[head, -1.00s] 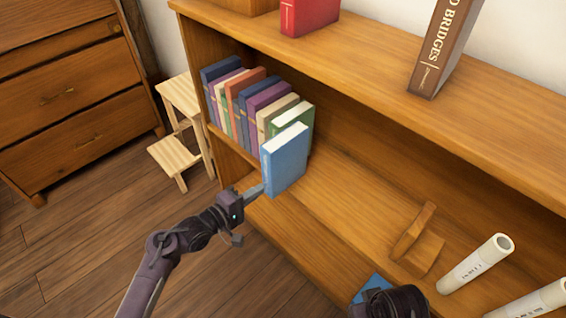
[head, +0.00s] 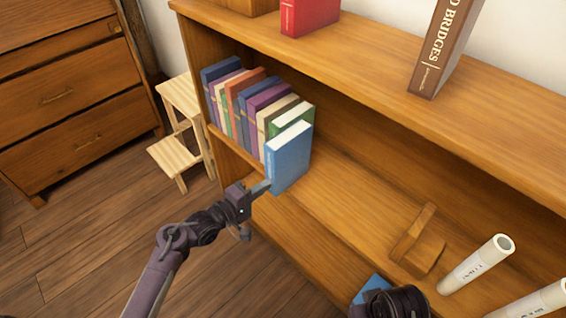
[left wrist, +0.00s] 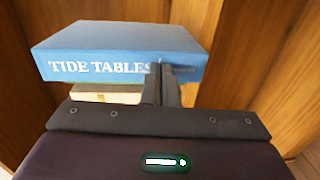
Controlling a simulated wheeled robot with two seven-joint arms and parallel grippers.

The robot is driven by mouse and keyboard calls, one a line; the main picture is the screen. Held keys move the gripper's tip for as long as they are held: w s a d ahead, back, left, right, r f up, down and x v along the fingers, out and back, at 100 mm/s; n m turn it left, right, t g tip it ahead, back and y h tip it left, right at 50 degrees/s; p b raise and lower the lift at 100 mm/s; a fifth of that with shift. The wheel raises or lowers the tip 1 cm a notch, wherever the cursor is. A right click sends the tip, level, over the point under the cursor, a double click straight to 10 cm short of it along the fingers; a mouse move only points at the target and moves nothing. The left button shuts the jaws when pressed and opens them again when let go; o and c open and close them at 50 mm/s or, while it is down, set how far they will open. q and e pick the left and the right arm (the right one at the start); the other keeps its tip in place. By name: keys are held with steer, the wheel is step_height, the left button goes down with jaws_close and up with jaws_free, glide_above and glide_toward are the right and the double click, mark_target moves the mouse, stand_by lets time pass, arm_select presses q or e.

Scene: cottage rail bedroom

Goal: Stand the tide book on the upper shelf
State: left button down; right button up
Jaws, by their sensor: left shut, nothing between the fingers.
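The tide book (head: 290,158) is blue with pale page edges. It stands upright on the shelf at the right end of a row of books, next to a green book (head: 293,119). Its spine, lettered TIDE TABLES, faces me in the left wrist view (left wrist: 110,66). My left gripper (head: 264,187) is shut and empty, its fingertips at the low part of the spine. They seem to touch it, and in the left wrist view (left wrist: 160,75) they cover the end of the title. My right gripper's fingers do not show.
A wooden bookend (head: 420,243) and pale rolled tubes (head: 476,264) are to the right on the shelf, with bare shelf between. A red book (head: 308,15) and a brown book (head: 443,50) are on the top board. A step stool (head: 178,155) stands left.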

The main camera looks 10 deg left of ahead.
arm_select(q)
steer(key=shift+r+b+x, duration=0.15)
steer(key=shift+b+x, duration=0.15)
steer(key=shift+x, duration=1.25)
steer(key=shift+r+b+x, duration=0.15)
steer(key=shift+b+x, duration=0.15)
steer(key=shift+x, duration=1.25)
steer(key=shift+p+v, duration=1.2)
steer(key=shift+v, duration=0.15)
steer(key=p+v, duration=0.2)
steer(key=v, duration=0.1)
steer(key=f+p+v, duration=0.1)
steer(key=v, duration=0.1)
steer(key=shift+s+a, duration=0.1)
